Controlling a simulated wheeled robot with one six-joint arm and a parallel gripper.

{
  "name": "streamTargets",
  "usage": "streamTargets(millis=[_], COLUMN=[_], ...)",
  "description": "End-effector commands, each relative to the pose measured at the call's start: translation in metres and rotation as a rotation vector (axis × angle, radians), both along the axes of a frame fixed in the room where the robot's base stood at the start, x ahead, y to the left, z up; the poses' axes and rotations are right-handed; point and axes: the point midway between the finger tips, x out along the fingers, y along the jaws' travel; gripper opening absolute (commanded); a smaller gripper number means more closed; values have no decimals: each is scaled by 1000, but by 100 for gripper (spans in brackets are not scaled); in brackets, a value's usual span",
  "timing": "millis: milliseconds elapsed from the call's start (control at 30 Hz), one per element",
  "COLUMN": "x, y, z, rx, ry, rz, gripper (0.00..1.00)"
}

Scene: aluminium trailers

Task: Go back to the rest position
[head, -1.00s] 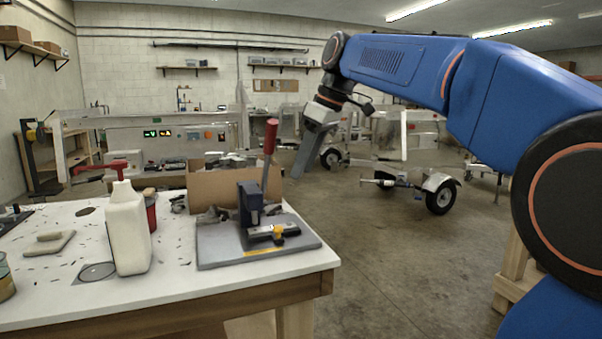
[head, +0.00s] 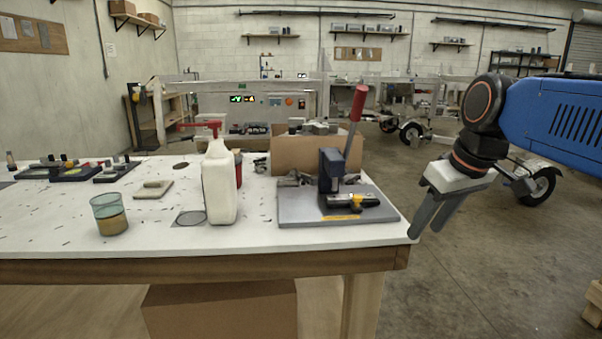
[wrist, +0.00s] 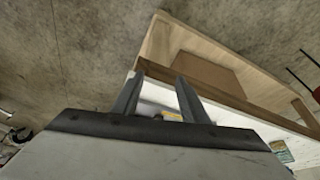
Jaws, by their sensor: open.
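My gripper (head: 432,216) hangs at the end of my blue arm, just off the right end of the white-topped workbench (head: 290,240) in the head view. Its two grey fingers point down, stand apart and hold nothing. In the wrist view the fingers (wrist: 158,84) show a gap between them, with the bench's wooden edge and a strip of its white top beyond.
On the bench stand a lever press (head: 335,175) on a grey plate, a cardboard box (head: 296,153), a white pump bottle (head: 219,185) and a glass cup (head: 110,216). A wheeled trailer (head: 537,188) stands behind my arm.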

Motion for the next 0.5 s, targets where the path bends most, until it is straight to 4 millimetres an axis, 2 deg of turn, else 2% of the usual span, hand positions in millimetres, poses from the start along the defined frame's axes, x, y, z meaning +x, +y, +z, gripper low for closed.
streamTargets(millis=[33,300,500], x=[-16,-90,-127], y=[-4,-23,-32], z=[-16,-109,-164], rx=[-2,-1,5], ry=[-2,-21,-39], rz=[-36,-238,-343], gripper=[40,40,40])
